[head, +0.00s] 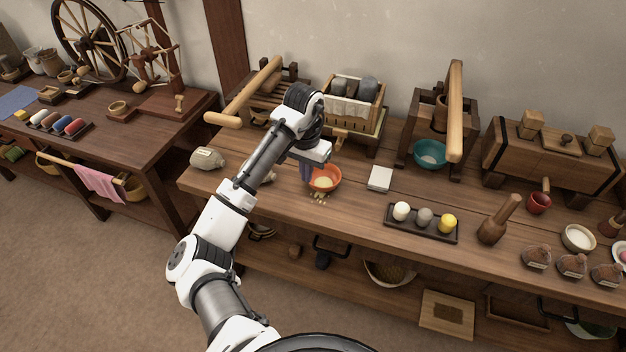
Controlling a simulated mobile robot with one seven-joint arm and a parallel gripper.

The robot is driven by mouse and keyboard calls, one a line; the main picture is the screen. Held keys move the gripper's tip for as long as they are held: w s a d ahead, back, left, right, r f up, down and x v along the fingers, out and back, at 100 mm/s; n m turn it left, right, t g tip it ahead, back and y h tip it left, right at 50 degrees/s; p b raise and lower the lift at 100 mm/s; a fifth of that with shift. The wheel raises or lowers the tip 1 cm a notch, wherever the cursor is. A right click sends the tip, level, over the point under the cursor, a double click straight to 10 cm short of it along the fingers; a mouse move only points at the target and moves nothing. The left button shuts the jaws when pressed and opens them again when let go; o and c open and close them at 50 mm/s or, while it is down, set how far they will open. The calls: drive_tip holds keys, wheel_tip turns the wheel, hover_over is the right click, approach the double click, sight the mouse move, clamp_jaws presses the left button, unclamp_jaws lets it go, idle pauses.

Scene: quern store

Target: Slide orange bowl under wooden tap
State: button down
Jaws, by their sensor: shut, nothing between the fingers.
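The orange bowl (332,184) stands upright on the wooden bench, with pale contents inside. My gripper (307,175) is shut and empty, pointing down at the bowl's left side. I cannot tell whether its fingers touch the rim. A slatted wooden box with pale cloth (352,98) stands on a frame behind the bowl. A small light wooden piece (341,137) juts out below it and may be the wooden tap. The bowl is in front of and slightly left of this piece, not under it. My wrist hides part of the area between them.
Pale crumbs (318,198) lie in front of the bowl. A white block (380,178) sits to its right, and a dark tray (421,222) with three balls farther right. A teal bowl (430,153) stands under a wooden press. A beige stone-like object (207,158) is at left.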

drive_tip(key=f+b, duration=0.1)
drive_tip(key=f, duration=0.4)
drive_tip(key=f+b, duration=0.1)
drive_tip(key=f, duration=0.4)
drive_tip(key=shift+s+f+b, duration=0.2)
drive_tip(key=shift+f+b, duration=0.2)
drive_tip(key=w, duration=0.1)
drive_tip(key=w+d+r, duration=0.1)
drive_tip(key=shift+w+d, duration=0.1)
drive_tip(key=shift+w, duration=0.3)
drive_tip(key=shift+w+d+f+p, duration=0.15)
drive_tip(key=shift+w+d+p, duration=0.1)
drive_tip(key=shift+w+p, duration=0.15)
drive_tip(key=shift+w, duration=0.15)
